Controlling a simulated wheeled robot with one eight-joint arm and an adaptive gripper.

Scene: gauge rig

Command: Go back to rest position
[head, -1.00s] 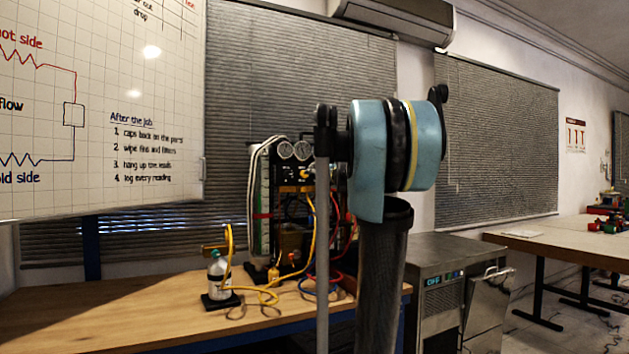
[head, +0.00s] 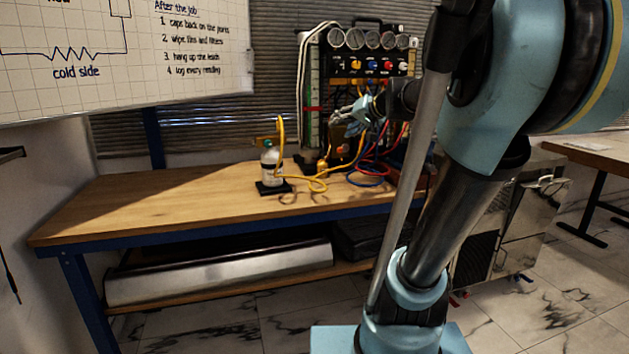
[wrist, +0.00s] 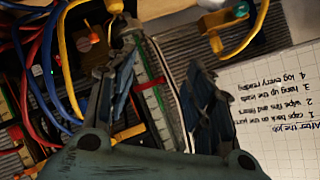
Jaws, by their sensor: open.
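My gripper (head: 352,112) is at the end of my outstretched arm, in front of the left part of the gauge rig (head: 372,66) and below its row of gauges. In the wrist view, my gripper (wrist: 160,68) has its two fingers apart with nothing held between them. A pale strip with green markings (wrist: 143,72) shows in the gap, beyond the fingers. Whether a finger touches the rig or a hose is hard to tell. My arm hides the right side of the rig in the head view.
Yellow, red and blue hoses (head: 372,172) hang close to the gripper and spread onto the workbench (head: 150,205). A bottle (head: 271,163) stands left of the rig. The bench's left half is clear. A whiteboard (head: 200,60) hangs behind; a metal cabinet (head: 515,215) stands right.

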